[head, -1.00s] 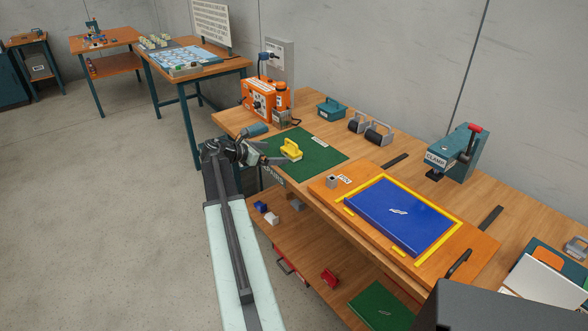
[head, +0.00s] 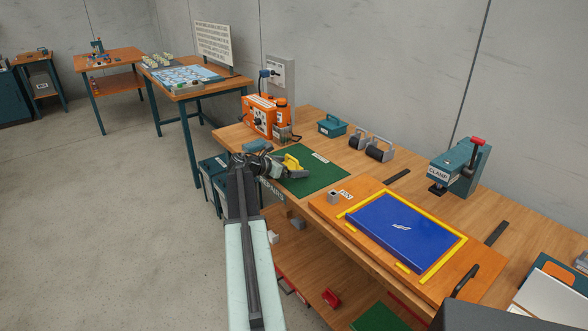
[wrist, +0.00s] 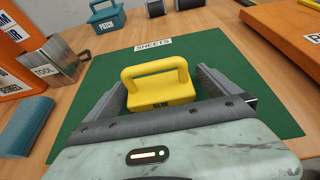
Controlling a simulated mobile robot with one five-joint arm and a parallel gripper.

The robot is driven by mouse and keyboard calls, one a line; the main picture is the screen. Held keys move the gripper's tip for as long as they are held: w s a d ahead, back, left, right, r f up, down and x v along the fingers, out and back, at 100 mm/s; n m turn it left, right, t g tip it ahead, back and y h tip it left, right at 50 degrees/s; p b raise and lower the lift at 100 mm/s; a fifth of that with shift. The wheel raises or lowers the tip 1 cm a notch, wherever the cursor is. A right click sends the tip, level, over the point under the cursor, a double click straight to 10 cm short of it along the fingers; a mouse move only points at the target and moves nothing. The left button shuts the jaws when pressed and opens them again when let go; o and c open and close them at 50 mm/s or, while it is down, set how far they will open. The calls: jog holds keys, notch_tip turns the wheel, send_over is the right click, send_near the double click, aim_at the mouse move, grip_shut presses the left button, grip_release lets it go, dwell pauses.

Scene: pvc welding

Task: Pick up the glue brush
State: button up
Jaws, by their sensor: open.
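The glue brush is a yellow block with a loop handle and a GLUE label (wrist: 160,84). It sits on the green mat (wrist: 215,45) on the workbench; in the head view the brush (head: 292,163) is partly hidden by my gripper (head: 284,168). In the wrist view my gripper (wrist: 165,95) is open, with one finger to the left and one to the right of the brush. The brush stands between or just beyond the fingers; I cannot tell if they touch it.
A PATCH box (head: 331,125) and rollers (head: 379,148) stand behind. An orange board with a blue sheet (head: 402,228) lies to the right.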

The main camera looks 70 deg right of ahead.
jog(key=c, duration=1.4)
jog(key=shift+c, duration=0.2)
jog(key=shift+o, duration=0.2)
jog(key=shift+r, duration=0.15)
